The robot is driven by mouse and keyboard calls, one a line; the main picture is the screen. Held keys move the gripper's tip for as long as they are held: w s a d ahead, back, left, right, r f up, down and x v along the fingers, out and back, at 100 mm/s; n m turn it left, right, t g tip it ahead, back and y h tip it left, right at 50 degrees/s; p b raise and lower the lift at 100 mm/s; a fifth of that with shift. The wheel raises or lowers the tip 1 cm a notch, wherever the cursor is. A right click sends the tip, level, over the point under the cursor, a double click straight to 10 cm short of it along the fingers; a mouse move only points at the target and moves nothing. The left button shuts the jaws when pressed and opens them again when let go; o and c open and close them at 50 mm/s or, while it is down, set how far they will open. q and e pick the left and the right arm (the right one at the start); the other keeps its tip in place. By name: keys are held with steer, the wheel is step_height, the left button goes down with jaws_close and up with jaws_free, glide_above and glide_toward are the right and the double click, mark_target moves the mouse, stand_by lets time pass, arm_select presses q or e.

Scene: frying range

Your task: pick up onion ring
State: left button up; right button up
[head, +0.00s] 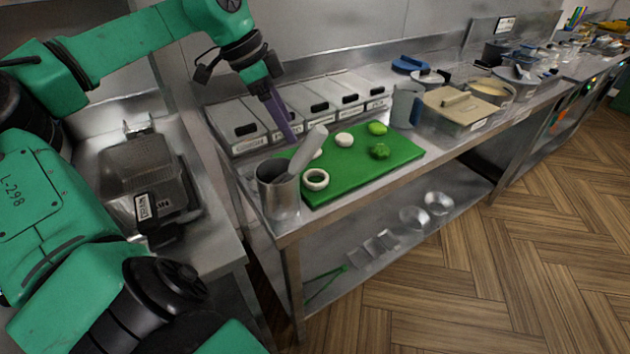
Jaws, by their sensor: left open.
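A white onion ring (315,180) lies flat on the green cutting board (350,178), near its front left corner. My left gripper (284,126) hangs above the back left part of the board, pointing down, with purple fingers. It is open, and nothing shows between its fingers. It is behind and to the left of the ring in the picture, apart from it. My right gripper is not in the head view.
A metal cup (278,195) holding a light-handled utensil (306,150) stands just left of the ring. White pieces (344,139) and green pieces (380,151) lie on the board. Lidded containers (310,105) line the back.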

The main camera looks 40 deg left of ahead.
arm_select(q)
steer(key=f, duration=0.1)
steer(key=p, duration=0.2)
glide_toward(312, 173)
steer(key=x, duration=0.2)
steer(key=d+x, duration=0.1)
steer(key=x, duration=0.2)
steer(key=s+x, duration=0.1)
steer(key=x, duration=0.1)
steer(key=shift+w+d+f, duration=0.15)
steer(key=shift+d+f, duration=0.1)
steer(key=shift+d, duration=0.15)
steer(key=shift+w+d+f, duration=0.1)
steer(key=shift+w+f, duration=0.05)
steer(key=shift+f, duration=0.15)
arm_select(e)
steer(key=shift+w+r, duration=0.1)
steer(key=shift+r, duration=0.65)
arm_select(q)
steer(key=c, duration=0.6)
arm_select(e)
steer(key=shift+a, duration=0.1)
